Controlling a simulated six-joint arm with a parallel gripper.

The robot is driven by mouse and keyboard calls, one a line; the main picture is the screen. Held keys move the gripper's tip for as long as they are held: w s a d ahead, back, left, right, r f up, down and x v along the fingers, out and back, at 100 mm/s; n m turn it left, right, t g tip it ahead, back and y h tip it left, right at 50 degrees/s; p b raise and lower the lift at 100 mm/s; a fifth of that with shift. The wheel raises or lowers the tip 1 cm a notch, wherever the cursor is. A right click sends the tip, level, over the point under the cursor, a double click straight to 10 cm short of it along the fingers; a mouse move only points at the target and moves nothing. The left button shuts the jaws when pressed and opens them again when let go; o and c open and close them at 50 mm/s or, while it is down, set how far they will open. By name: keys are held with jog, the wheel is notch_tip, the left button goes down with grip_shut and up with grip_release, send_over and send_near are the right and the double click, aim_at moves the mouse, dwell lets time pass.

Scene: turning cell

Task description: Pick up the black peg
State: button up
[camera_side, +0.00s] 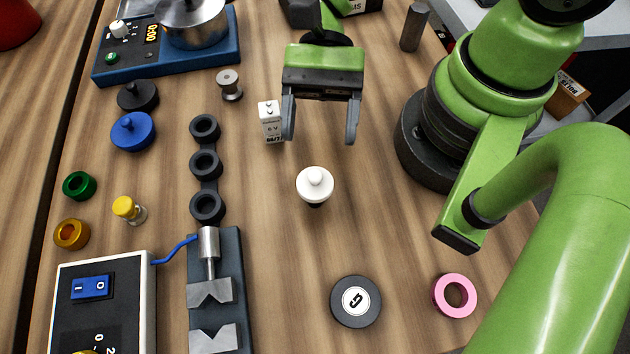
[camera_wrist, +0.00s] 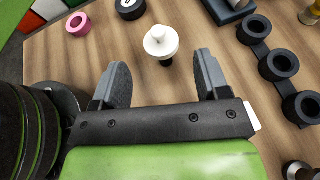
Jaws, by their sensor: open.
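A black knobbed piece (camera_side: 137,96), which looks like the black peg, stands at the upper left in the side view, just behind a similar blue one (camera_side: 132,131). I do not make it out in the wrist view. My gripper (camera_side: 320,138) is open and empty, well to the right of the black piece, with its fingers pointing toward the front of the table. A similar white knobbed piece (camera_side: 315,184) stands in front of the fingers. In the wrist view the white piece (camera_wrist: 160,42) shows beyond the open gripper (camera_wrist: 160,68), apart from both fingers.
A 6 V battery box (camera_side: 270,122) stands close beside my left finger. A black three-ring holder (camera_side: 205,165) lies between the black piece and the middle. A blue scale (camera_side: 105,70) with a steel pot is behind. A dark grey cylinder (camera_side: 413,28) stands at the back right.

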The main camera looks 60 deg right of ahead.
aim_at(316, 171)
jog(key=x, duration=0.8)
jog(key=shift+s+a, duration=0.25)
jog(key=shift+a, duration=0.05)
jog(key=shift+c, duration=0.3)
jog(key=c, duration=0.9)
jog(key=shift+r, duration=0.1)
